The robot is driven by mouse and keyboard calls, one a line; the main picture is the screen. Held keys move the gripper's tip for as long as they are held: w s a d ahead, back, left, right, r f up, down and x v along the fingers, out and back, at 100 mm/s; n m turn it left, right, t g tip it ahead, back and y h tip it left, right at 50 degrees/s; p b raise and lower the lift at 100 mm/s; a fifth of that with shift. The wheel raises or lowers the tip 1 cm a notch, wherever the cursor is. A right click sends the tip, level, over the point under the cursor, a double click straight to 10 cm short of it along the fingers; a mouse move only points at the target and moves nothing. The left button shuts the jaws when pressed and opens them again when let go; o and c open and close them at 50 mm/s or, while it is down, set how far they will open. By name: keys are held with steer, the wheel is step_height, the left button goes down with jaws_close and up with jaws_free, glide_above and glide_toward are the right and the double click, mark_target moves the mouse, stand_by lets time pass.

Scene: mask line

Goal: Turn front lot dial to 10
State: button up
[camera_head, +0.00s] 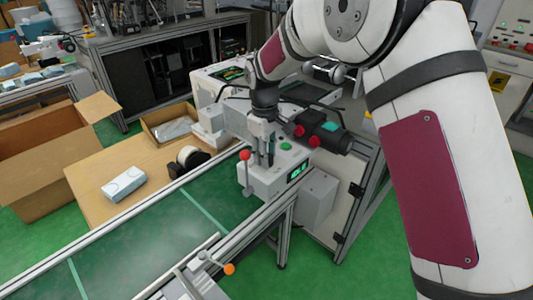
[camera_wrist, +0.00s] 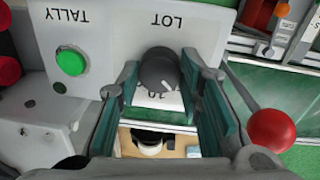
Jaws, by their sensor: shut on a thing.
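The front lot dial (camera_wrist: 158,70) is a dark grey round knob on a light panel, under an upside-down "LOT" label in the wrist view. A white pointer line on it points toward the lower right of the picture. An upside-down "10" mark shows just below the knob, partly covered. My gripper (camera_wrist: 160,76) has one finger on each side of the knob and is shut on it. In the head view my gripper (camera_head: 263,150) points down onto the white machine (camera_head: 262,180), and it hides the dial there.
A green button (camera_wrist: 71,62) marked "TALLY" is left of the dial. A red ball lever (camera_wrist: 271,130) stands close to the right finger. In the head view a green display (camera_head: 297,172) faces front, and a green conveyor (camera_head: 150,250) runs past the machine. An open cardboard box (camera_head: 40,165) is at left.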

steer(key=m, duration=0.4)
steer(key=shift+m, duration=0.4)
steer(key=shift+a+m, duration=0.1)
steer(key=shift+m, duration=2)
steer(key=o, duration=1.2)
steer(key=shift+c, duration=0.2)
step_height(320, 180, up, 12)
steer(key=shift+a, duration=0.3)
